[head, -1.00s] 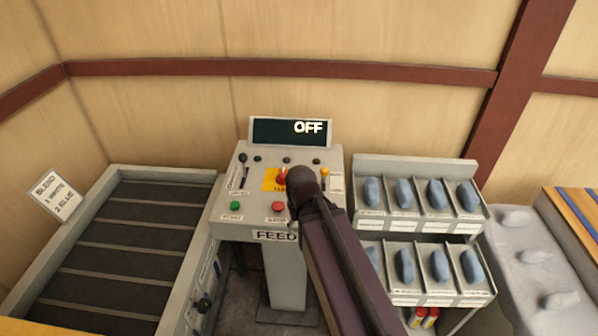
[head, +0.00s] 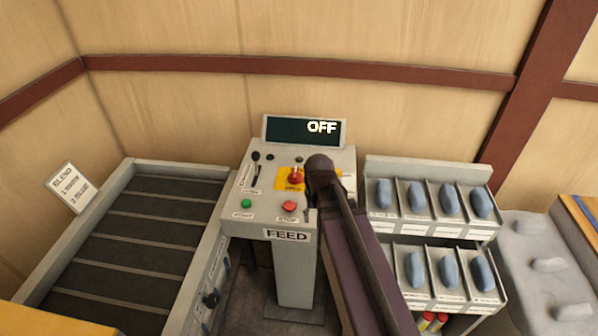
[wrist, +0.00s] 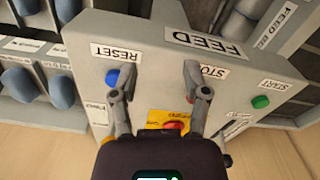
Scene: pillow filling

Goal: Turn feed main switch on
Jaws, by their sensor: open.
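The feed panel (head: 262,228) stands ahead, and its display (head: 290,131) reads OFF. A red knob (head: 296,176) sits on a yellow plate on the panel; it also shows between my fingers in the wrist view (wrist: 173,126). A black lever (head: 255,157) stands at the panel's left. I cannot read which control is labelled the main switch. My gripper (wrist: 158,93) is open and empty over the panel, its fingertips near the RESET and STOP labels. My arm hides the panel's right part in the head view.
A green START button (head: 246,203) and red STOP button (head: 289,206) are on the panel's front. A blue RESET button (wrist: 112,77) is close to one finger. A conveyor (head: 130,225) is on the left; a rack of blue pieces (head: 430,162) is on the right.

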